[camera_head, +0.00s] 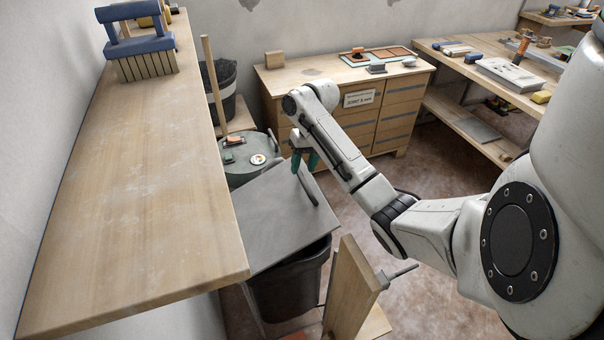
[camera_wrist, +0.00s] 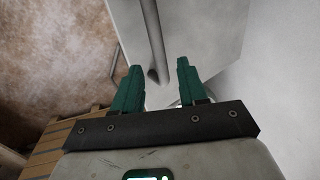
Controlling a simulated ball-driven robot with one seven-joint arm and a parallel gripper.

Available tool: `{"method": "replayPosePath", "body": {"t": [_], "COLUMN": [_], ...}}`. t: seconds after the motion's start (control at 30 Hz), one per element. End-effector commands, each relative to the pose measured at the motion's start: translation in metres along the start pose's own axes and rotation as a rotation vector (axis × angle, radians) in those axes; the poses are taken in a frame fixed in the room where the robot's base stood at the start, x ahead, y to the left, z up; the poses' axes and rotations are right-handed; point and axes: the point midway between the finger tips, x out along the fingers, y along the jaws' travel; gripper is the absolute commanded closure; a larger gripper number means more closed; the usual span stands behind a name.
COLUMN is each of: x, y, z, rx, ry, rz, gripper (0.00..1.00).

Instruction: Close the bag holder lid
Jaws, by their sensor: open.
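The bag holder's grey lid (camera_head: 268,218) is a flat plate above a black bucket-like bag (camera_head: 290,285). The lid looks tilted and the bag shows below its near edge; I cannot tell how wide the gap is. A dark bar handle (camera_head: 307,183) runs along the lid's right side. My gripper (camera_head: 305,158), with green fingers, is near the far end of that handle. In the wrist view, the open fingers (camera_wrist: 158,72) have the handle's end (camera_wrist: 154,45) between or just beyond them, and the lid (camera_wrist: 205,28) behind. Contact is not clear.
A wooden shelf (camera_head: 140,190) with a blue brush (camera_head: 140,45) borders the left. A wooden board (camera_head: 352,285) stands right of the bag. A round dark container (camera_head: 240,160) is behind the lid. Drawers (camera_head: 385,115) stand at the back.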

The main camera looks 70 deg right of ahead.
Motion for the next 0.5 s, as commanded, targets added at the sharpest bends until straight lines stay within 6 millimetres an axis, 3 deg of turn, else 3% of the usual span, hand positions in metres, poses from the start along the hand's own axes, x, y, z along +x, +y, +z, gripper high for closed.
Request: {"method": "replayPosePath", "body": {"t": [0.2,0.5], "x": [0.020,0.024], "y": [0.000,0.000], "z": [0.000,0.000], "rx": [0.000,0.000], "ry": [-0.001,0.000], "rz": [0.000,0.000], "gripper": [0.58,0.58]}}
